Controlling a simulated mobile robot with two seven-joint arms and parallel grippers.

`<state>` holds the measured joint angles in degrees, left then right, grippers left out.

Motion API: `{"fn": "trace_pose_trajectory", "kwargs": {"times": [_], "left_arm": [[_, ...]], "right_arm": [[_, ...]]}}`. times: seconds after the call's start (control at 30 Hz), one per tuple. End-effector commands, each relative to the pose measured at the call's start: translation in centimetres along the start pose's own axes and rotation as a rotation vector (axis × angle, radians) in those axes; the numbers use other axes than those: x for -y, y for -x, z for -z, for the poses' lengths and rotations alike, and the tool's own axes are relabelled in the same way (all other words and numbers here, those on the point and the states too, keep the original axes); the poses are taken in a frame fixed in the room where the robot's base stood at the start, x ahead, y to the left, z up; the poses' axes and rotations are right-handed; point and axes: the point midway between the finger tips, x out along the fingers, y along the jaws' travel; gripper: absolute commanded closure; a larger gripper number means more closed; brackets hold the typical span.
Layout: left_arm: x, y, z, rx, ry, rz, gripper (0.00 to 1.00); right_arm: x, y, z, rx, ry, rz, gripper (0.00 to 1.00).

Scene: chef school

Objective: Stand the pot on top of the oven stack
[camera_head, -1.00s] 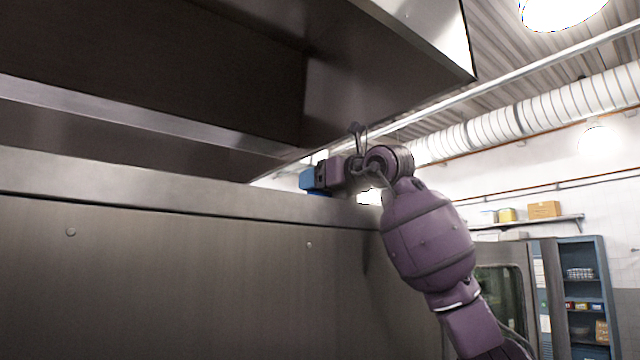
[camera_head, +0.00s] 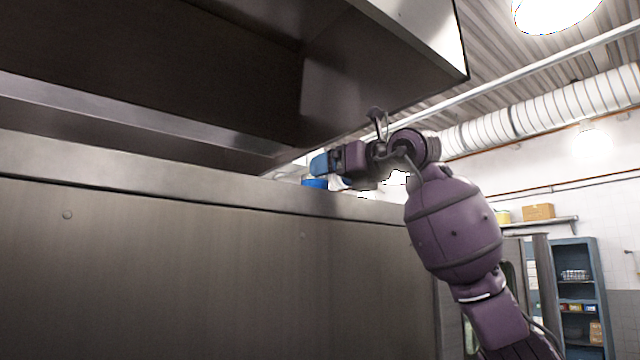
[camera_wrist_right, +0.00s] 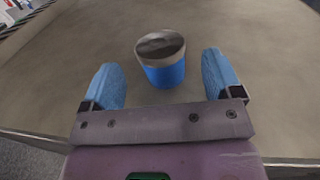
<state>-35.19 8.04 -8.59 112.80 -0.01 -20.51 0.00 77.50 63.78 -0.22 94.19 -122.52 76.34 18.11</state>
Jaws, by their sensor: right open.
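The pot (camera_wrist_right: 163,68) is blue with a pale rim band and a dark grey top. In the right wrist view it stands upright on the flat grey top of the oven stack (camera_wrist_right: 50,105). In the head view a small blue part of the pot (camera_head: 315,183) shows at the top edge of the steel oven stack (camera_head: 200,260). My right gripper (camera_wrist_right: 160,75) is open, with a blue finger on each side of the pot and a gap to both. In the head view the right gripper (camera_head: 319,165) is just above the pot. My left gripper is out of view.
A steel hood (camera_head: 380,70) hangs low over the oven stack, close above my right wrist. A blue shelf unit (camera_head: 575,290) and a wall shelf with boxes (camera_head: 538,212) stand far right. The stack top around the pot is clear.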

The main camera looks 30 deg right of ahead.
Motion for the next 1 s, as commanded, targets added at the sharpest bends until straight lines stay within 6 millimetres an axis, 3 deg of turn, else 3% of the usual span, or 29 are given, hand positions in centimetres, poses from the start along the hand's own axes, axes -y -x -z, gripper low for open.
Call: {"fn": "trace_pose_trajectory", "kwargs": {"times": [0.2,0.4,1.0], "left_arm": [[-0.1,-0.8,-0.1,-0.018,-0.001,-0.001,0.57],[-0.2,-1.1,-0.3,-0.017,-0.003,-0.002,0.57],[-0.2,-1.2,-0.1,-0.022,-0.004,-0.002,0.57]], "right_arm": [[0.0,3.9,0.2,0.001,0.002,0.002,0.15],[0.0,5.8,0.1,0.000,0.001,0.001,0.15],[0.0,6.2,0.0,0.000,0.000,-0.001,0.15]]}}
